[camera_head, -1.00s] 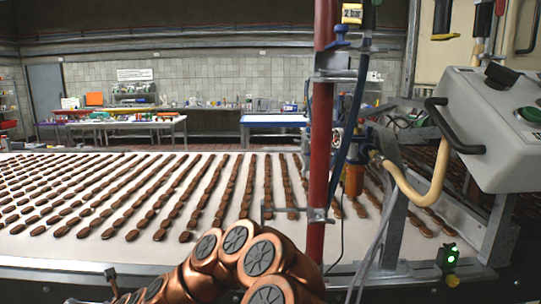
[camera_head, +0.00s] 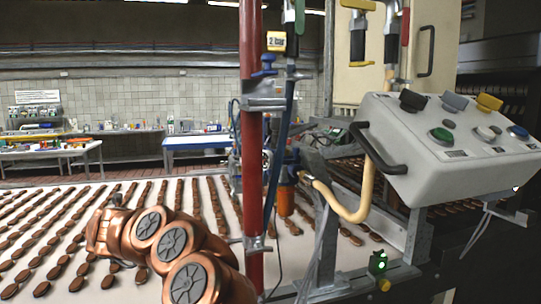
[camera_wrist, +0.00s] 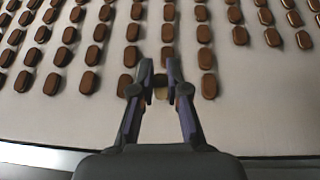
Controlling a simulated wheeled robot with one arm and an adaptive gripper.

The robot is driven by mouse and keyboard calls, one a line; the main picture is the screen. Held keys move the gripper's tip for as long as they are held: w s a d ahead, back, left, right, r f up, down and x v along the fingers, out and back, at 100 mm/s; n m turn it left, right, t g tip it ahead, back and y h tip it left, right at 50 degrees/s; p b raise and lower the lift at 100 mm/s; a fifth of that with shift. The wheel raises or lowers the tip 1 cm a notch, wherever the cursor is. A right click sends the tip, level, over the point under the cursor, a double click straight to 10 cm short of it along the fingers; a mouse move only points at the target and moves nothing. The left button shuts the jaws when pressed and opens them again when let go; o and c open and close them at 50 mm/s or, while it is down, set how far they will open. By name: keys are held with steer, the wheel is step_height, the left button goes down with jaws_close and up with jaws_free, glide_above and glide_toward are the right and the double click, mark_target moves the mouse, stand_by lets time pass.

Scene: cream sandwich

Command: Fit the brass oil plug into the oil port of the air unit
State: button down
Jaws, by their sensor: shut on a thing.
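In the wrist view my gripper (camera_wrist: 160,74) is closed on a small brass-coloured piece, the oil plug (camera_wrist: 160,93). The fingers hide most of it. Gripper and plug are above the pale belt with brown biscuits. In the head view the air unit (camera_head: 287,178) hangs behind and right of the red post, with a dark blue body and an orange bowl below. Its oil port is too small to tell.
The red post (camera_head: 252,140) with clamps and hoses stands between my arm and the air unit. A cream hose (camera_head: 364,200) loops right of the unit. A grey control box (camera_head: 450,150) juts out at the right. The belt (camera_head: 120,192) is open on the left.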

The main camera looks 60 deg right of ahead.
steer(key=s+d+r+m+g+h, duration=0.4)
steer(key=s+d+r+m+g, duration=0.35)
steer(key=s+d+r, duration=0.95)
steer(key=s+r+m+g+p, duration=0.1)
steer(key=s+r+m+g, duration=0.1)
steer(key=s+r, duration=0.45)
steer(key=s+a+r+m+g+y, duration=0.1)
steer(key=s+r+m+g, duration=0.15)
steer(key=s, duration=0.75)
steer(key=s+r+m+g+p, duration=0.1)
steer(key=s+r+m+g, duration=0.1)
steer(key=s+r, duration=0.55)
steer(key=d+f+p, duration=0.1)
steer(key=d+p, duration=0.2)
steer(key=d, duration=0.2)
steer(key=w+d+f+p, duration=0.1)
steer(key=d+p, duration=0.3)
steer(key=d, duration=0.1)
steer(key=w+d+p, duration=0.1)
steer(key=d+p, duration=0.2)
steer(key=d, duration=0.2)
steer(key=shift+w+f+p, duration=0.25)
steer(key=shift+f+p, duration=0.15)
steer(key=shift+d+f, duration=0.15)
steer(key=shift+d, duration=0.1)
steer(key=shift+f, duration=1.8)
steer(key=c, duration=1.2)
jaws_free()
